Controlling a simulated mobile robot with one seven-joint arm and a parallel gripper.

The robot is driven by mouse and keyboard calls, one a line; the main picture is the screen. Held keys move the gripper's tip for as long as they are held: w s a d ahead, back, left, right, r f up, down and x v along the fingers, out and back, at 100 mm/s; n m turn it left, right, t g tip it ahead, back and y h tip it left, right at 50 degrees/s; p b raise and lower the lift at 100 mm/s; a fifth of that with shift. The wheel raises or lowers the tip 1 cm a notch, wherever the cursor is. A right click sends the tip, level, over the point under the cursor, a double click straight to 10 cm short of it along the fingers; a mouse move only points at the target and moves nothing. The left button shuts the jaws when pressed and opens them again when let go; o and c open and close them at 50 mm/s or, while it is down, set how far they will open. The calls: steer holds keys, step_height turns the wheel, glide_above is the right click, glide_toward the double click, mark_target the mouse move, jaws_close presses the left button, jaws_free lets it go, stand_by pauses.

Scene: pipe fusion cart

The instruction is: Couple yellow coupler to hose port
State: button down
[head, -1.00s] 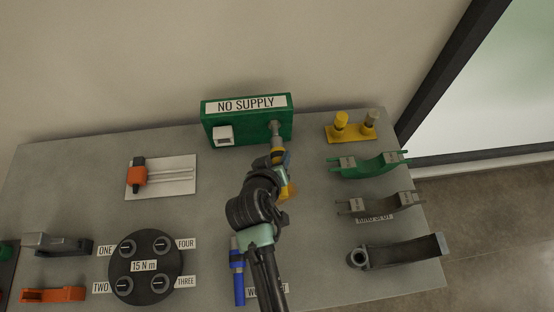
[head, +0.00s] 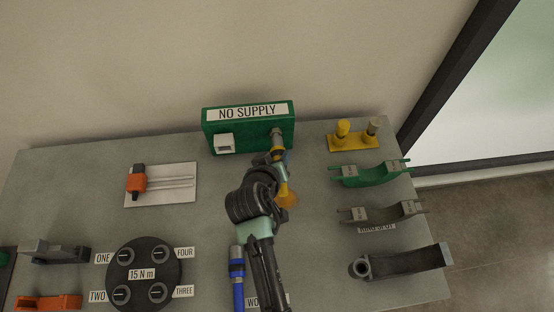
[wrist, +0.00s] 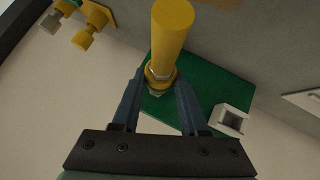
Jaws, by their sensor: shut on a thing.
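The yellow coupler (wrist: 172,35) is a yellow cylinder with a ringed end, held between my gripper's two dark fingers (wrist: 158,92) in the wrist view. In the head view the coupler (head: 278,143) is partly hidden by my gripper (head: 280,158). The hose port (head: 277,132) is a grey stub on the front right of the green box (head: 248,130) labelled NO SUPPLY. The coupler's end is at the port, roughly in line with it. A bit of metal shows by the ringed end in the wrist view. I cannot tell whether it is seated.
A white square socket (head: 224,142) sits left of the port. A yellow base with two posts (head: 354,143) stands right of the box. Green (head: 370,174) and grey (head: 380,212) curved clamps lie at right. An orange slider on a white plate (head: 160,184) lies at left.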

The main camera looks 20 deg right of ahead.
steer(key=shift+w+d, duration=0.15)
steer(key=shift+w, duration=0.4)
steer(key=shift+c, duration=1.8)
jaws_free()
steer(key=shift+s, duration=0.1)
steer(key=b+v, duration=0.1)
steer(key=v, duration=1.2)
